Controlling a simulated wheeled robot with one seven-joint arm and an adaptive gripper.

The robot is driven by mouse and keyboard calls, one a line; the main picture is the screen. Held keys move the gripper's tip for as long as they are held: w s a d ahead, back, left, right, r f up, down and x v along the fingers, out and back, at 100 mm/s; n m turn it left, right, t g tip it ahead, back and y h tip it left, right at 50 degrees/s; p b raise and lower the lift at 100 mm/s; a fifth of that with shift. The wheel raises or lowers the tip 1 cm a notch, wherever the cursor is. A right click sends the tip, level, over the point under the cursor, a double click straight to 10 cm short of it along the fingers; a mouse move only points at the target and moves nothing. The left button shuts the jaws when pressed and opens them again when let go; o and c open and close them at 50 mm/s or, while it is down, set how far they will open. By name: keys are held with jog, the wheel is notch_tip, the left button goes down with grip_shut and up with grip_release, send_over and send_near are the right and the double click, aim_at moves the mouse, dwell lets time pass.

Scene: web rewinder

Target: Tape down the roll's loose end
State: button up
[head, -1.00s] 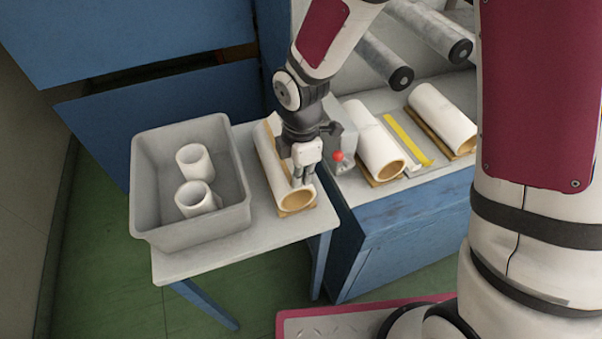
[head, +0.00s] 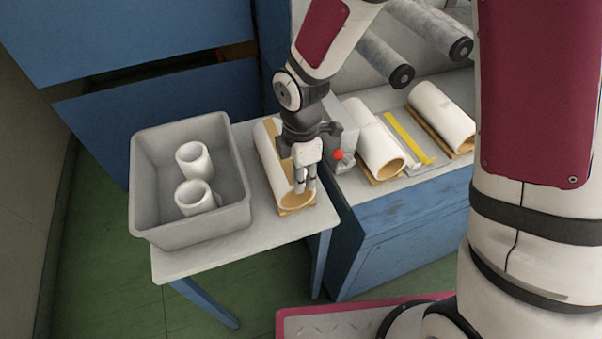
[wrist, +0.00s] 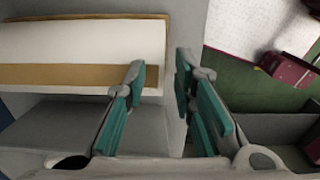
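A white roll (head: 272,162) with a brown core lies on a tan cradle on the grey side table. My gripper (head: 306,188) points down over the roll's near end, partly hiding it. In the wrist view the roll (wrist: 75,40) lies at upper left with a brown band along its edge. There my gripper (wrist: 161,68) is open, its two teal-padded fingers apart, with nothing seen between them. One finger overlaps the cradle's corner; the other is beyond the roll's end. Whether they touch the roll is unclear. I cannot make out a loose end or tape on this roll.
A grey bin (head: 146,190) with two short white rolls stands left on the table (head: 250,240). A red knob (head: 338,155) on a grey housing is close right of my gripper. The blue bench (head: 400,222) holds two more white rolls and a yellow strip (head: 408,138).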

notch_tip(320, 180, up, 12)
dwell(0.7)
dwell(0.6)
jog(key=s+d+r+m+t, duration=0.5)
jog(key=s+d+r+m, duration=0.9)
jog(key=m, duration=0.7)
jog(key=shift+s+d+r+t, duration=0.35)
jog(key=shift+d+r, duration=0.45)
jog(key=shift+r, duration=0.2)
